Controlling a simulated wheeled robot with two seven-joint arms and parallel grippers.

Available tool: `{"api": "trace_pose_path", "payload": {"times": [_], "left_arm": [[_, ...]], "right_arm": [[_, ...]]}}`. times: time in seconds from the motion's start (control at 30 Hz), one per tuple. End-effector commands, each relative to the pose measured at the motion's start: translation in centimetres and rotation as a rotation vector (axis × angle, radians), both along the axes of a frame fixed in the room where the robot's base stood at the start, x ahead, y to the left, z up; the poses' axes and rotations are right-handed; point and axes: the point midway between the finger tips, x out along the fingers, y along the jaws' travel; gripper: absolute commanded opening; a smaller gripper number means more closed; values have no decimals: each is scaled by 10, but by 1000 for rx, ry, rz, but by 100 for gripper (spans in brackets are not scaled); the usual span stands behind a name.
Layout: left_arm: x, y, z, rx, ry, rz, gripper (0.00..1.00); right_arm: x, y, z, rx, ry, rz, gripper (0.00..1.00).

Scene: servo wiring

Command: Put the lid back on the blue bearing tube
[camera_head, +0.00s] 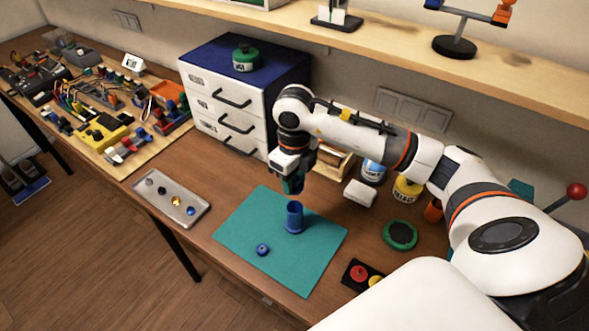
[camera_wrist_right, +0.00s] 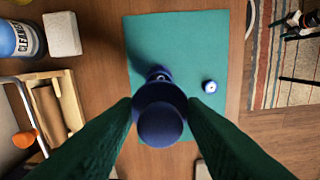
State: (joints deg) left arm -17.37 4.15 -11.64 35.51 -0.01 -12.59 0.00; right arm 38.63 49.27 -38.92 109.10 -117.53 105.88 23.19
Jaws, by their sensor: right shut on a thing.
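The blue bearing tube (camera_head: 294,218) stands upright on the teal mat (camera_head: 315,262). Its rim also shows in the right wrist view (camera_wrist_right: 158,73), partly covered by the blue lid (camera_wrist_right: 160,122). My right gripper (camera_head: 293,187) is just above the tube in the head view. In the wrist view its green fingers (camera_wrist_right: 160,112) are shut on the round, knobbed lid, which is apart from the tube. The lid is hard to make out in the head view. A small blue ring-shaped part (camera_head: 262,249) lies on the mat in front of the tube. My left gripper is not in view.
A metal tray (camera_head: 172,203) with several small parts lies left of the mat. A drawer cabinet (camera_head: 240,95) stands behind. A white block (camera_head: 360,193), a green round container (camera_head: 400,235) and a button box (camera_head: 361,275) are to the right. The mat's left part is clear.

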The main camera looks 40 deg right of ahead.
Motion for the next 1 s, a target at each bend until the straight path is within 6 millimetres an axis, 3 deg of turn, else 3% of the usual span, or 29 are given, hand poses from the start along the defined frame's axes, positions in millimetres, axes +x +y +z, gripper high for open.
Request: {"api": "trace_pose_path", "payload": {"times": [0.27,0.8,1.0], "left_arm": [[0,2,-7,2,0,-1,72],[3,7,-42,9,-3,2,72],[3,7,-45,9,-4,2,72]], "right_arm": [[0,-1,-11,0,1,-21,17],[0,-1,-60,-1,0,-18,17],[0,-1,-64,0,0,-18,17]]}}
